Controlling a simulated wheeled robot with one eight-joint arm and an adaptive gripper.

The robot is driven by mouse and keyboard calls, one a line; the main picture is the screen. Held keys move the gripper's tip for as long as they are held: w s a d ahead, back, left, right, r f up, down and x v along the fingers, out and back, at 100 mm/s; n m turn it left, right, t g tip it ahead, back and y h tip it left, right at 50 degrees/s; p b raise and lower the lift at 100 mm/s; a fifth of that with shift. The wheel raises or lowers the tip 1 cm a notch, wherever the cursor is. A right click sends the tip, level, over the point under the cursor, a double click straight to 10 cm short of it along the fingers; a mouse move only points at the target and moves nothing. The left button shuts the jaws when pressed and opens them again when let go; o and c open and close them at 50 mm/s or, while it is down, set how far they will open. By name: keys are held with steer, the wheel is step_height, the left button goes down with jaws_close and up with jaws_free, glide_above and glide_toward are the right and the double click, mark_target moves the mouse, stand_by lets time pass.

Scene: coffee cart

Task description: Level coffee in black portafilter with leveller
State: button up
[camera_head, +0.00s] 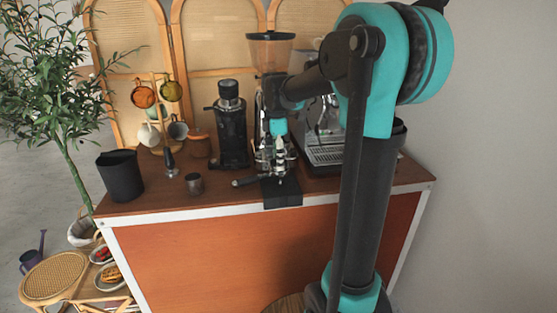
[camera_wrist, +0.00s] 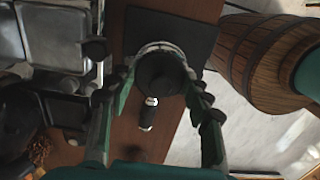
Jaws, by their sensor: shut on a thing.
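The black portafilter sits on a black tamping mat (camera_head: 283,200), its dark handle (camera_head: 243,182) pointing left in the head view. In the wrist view the portafilter's handle (camera_wrist: 148,115) points down the picture, and a metal rim shows at the top of its basket. The dark round leveller (camera_wrist: 160,75) is over the basket, between my fingers. My gripper (camera_wrist: 163,80) is shut on the leveller, pointing down; it also shows in the head view (camera_head: 276,165). The leveller appears seated on the basket, but exact contact is hard to tell. The coffee is hidden.
An espresso machine (camera_head: 322,145) stands to the right, partly behind my arm. A grinder (camera_head: 270,52) is behind my gripper. A black device (camera_head: 231,130), a small dark cup (camera_head: 194,184), a tamper-like tool (camera_head: 170,165) and a black bin (camera_head: 120,176) stand to the left.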

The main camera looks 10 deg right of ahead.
steer(key=shift+r, duration=0.9)
steer(key=shift+r, duration=0.35)
steer(key=shift+r, duration=0.15)
steer(key=shift+r, duration=2.45)
